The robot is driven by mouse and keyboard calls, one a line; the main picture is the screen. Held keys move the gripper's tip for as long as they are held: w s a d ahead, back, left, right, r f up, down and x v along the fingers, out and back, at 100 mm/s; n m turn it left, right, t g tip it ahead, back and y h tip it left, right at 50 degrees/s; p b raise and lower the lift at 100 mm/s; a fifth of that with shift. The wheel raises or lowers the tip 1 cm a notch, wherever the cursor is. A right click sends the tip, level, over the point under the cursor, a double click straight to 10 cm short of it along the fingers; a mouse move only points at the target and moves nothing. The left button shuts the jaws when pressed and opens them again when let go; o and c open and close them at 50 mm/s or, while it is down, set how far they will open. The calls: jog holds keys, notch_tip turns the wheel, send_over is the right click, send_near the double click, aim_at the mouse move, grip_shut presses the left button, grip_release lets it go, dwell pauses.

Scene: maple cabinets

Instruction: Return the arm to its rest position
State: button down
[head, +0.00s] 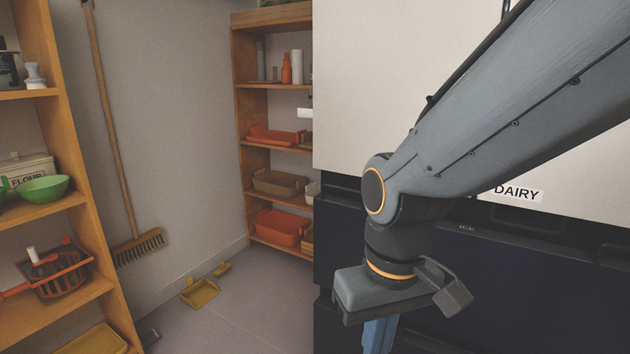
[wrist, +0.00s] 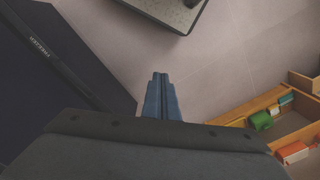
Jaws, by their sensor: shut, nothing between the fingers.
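My gripper (head: 379,336) hangs below my bent grey arm at the lower right of the head view, in front of the dark lower part of a fridge-like unit. Only the top of its blue fingers shows there; the tips are cut off by the frame's lower edge. In the wrist view my gripper (wrist: 160,78) points over the floor, with its two blue fingers closed together and nothing between them. My arm runs up to the upper right of the head view.
The unit's pale upper door (head: 400,70) has a DAIRY label (head: 518,191). Shelves (head: 275,145) stand behind. A broom (head: 138,247) leans on the wall near a yellow dustpan (head: 199,292). In the wrist view an open wooden drawer (wrist: 235,113) is at right; the floor (wrist: 235,60) between is clear.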

jog(key=d+r+m+p, duration=0.3)
jog(key=d+r+p, duration=0.8)
jog(key=p, duration=0.8)
jog(key=shift+s+r+m+h, duration=0.3)
jog(key=shift+s+r, duration=0.1)
jog(key=shift+r, duration=0.65)
